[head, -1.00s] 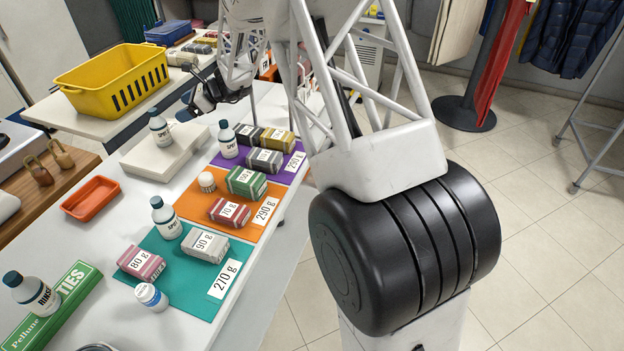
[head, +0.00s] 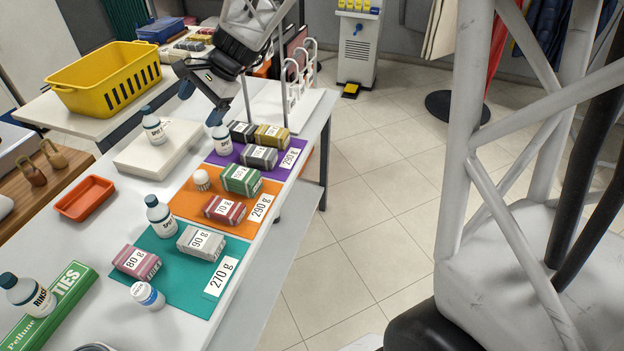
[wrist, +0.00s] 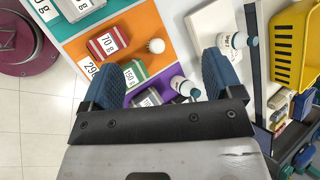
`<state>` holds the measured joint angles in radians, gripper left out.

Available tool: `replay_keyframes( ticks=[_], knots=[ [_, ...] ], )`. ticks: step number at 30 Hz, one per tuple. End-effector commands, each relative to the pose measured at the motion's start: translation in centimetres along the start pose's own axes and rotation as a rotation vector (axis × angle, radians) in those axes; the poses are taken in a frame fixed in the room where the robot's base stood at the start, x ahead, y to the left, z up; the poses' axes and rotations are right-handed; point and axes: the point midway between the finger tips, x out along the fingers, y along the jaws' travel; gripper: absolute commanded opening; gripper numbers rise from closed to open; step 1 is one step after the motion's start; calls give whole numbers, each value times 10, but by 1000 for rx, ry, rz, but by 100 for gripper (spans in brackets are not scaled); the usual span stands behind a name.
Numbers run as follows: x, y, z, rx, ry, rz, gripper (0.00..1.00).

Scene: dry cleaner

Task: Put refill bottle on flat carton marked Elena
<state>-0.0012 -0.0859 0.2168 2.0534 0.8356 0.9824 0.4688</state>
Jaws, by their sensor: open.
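No bottle label reads "refill" and no "Elena" marking is readable. My gripper (head: 202,104) is open and empty, above and near the purple-mat bottle. In the wrist view that bottle (wrist: 183,88) shows between the fingers (wrist: 158,84), nearer the right finger. The white carton's bottle (wrist: 232,41) lies beyond that finger.
Weight-marked boxes lie on the purple, orange (head: 240,224) and teal (head: 190,290) mats. A small white jar (head: 147,295), an orange tray (head: 84,197) and a yellow basket (head: 105,80) are nearby. A white rack (head: 296,78) stands behind the mats.

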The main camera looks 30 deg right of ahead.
Motion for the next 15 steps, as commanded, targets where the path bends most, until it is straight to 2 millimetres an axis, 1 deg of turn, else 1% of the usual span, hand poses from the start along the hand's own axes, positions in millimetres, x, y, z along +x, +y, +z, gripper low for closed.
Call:
replay_keyframes(
  ticks=[1,6,15],
  knots=[
    [-8,11,9,-39,17,15,85],
    [-30,49,33,-178,77,78,85],
    [-64,120,70,-417,178,201,85]
  ],
)
